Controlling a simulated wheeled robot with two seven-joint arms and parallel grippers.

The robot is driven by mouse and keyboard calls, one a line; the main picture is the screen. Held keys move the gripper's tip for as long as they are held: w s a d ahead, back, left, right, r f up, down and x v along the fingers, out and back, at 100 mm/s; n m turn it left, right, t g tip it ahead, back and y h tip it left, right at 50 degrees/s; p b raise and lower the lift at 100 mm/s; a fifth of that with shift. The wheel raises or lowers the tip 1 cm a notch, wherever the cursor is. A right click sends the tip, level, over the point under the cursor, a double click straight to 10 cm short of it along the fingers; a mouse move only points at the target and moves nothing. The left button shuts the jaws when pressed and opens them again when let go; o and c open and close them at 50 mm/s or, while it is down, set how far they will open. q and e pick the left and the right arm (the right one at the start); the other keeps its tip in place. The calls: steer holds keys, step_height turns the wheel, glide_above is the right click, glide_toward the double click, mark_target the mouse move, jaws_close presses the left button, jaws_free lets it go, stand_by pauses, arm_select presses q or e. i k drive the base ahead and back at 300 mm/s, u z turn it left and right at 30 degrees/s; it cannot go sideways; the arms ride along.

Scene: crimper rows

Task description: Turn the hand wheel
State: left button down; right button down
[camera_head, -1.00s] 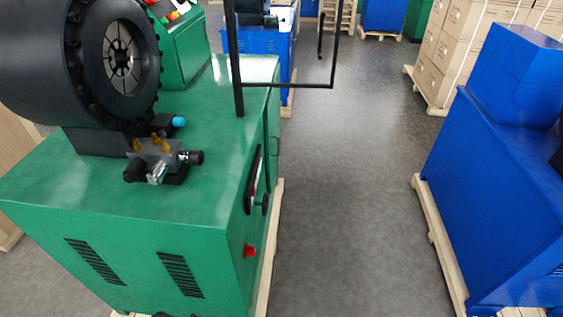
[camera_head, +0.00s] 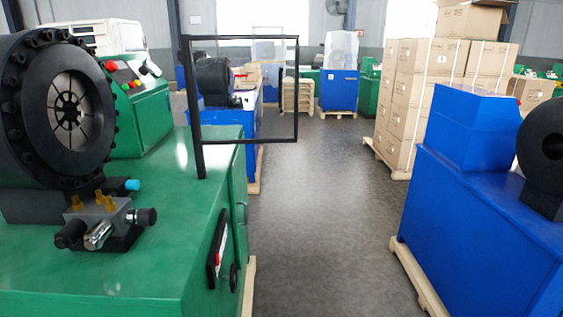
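A green crimper machine (camera_head: 120,245) fills the left of the head view, with a large black ring-shaped crimping head (camera_head: 68,110) on top. A small black round part (camera_head: 233,278), possibly the hand wheel, sits on its right side face, below and right of a black-framed gauge (camera_head: 217,248). It is seen nearly edge-on, so I cannot be sure what it is. A grey valve block (camera_head: 102,216) with black knobs sits on the machine top. Neither of my grippers shows in this view.
A black rectangular frame (camera_head: 201,130) stands on the green machine's edge. A grey floor aisle (camera_head: 310,220) runs clear between it and a blue machine (camera_head: 480,210) at right. Stacked cartons (camera_head: 420,90) stand on a pallet behind. More machines stand at the back.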

mark_target(232, 277)
steer(key=k, duration=0.5)
steer(key=z, duration=0.55)
steer(key=i, duration=4.25)
steer(key=u, duration=4.3)
steer(key=i, duration=0.45)
steer(key=z, duration=0.1)
